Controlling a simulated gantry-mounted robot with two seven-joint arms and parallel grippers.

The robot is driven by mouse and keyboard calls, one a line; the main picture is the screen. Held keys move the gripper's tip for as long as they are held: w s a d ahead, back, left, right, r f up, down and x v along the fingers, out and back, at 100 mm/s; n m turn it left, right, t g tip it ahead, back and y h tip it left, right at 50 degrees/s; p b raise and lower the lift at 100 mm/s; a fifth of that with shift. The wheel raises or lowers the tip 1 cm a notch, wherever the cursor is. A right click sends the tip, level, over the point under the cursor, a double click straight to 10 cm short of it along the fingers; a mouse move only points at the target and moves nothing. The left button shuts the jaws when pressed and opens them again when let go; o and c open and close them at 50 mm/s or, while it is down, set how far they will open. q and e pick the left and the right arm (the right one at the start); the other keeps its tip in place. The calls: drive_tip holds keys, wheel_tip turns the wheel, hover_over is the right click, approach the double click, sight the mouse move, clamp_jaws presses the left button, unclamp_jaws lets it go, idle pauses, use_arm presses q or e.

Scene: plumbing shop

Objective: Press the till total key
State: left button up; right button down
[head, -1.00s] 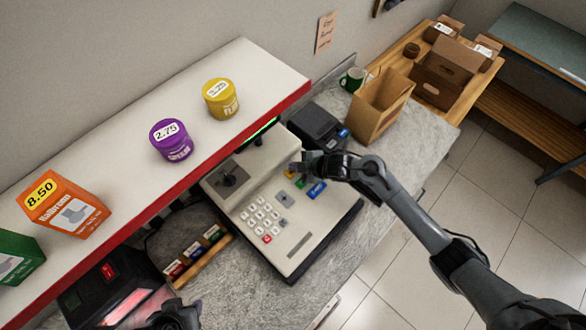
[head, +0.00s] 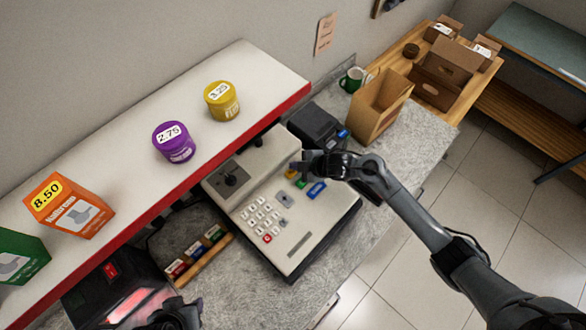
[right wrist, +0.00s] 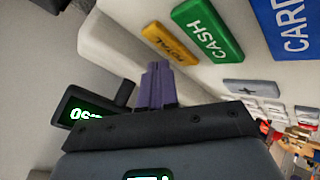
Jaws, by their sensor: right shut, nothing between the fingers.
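The pale till (head: 285,210) stands on the grey counter, with white number keys and coloured keys. Its yellow TOTAL key (right wrist: 168,43) shows in the right wrist view beside the green CASH key (right wrist: 207,30); in the head view the yellow key (head: 292,174) is partly covered by my gripper. My right gripper (head: 298,167) is shut and empty over the till. Its purple fingertips (right wrist: 156,70) appear right beside the TOTAL key's edge; I cannot tell whether they touch it. My left gripper (head: 172,314) is partly cut off at the bottom edge, its jaws unclear.
A red-edged shelf (head: 255,65) with purple and yellow tubs runs behind the till. A dark card terminal (head: 318,126) and open cardboard box (head: 380,105) stand beyond it. A blue CARD key (right wrist: 285,22) lies past CASH. A lit display (right wrist: 88,108) is near my fingers.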

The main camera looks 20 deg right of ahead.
drive_tip(key=shift+r, duration=0.1)
drive_tip(key=shift+r+p, duration=0.9)
drive_tip(key=shift+p, duration=0.1)
wheel_tip(320, 180, up, 4)
drive_tip(key=p, duration=0.4)
drive_tip(key=s+d+r+m+g+h, duration=0.1)
drive_tip(key=s+m, duration=0.3)
drive_tip(key=s, duration=0.5)
drive_tip(key=s+d+r+m+g+h, duration=0.1)
drive_tip(key=s+m, duration=0.4)
drive_tip(key=s, duration=0.5)
drive_tip(key=s+d+r+m+g+h, duration=0.1)
drive_tip(key=s+d+r+m+h, duration=0.1)
drive_tip(key=s, duration=0.8)
wheel_tip(320, 180, up, 2)
drive_tip(key=m+h, duration=0.1)
drive_tip(key=m, duration=0.2)
drive_tip(key=shift+s+d+r+g, duration=0.15)
drive_tip(key=shift+d+r+g, duration=0.1)
drive_tip(key=shift+g, duration=0.15)
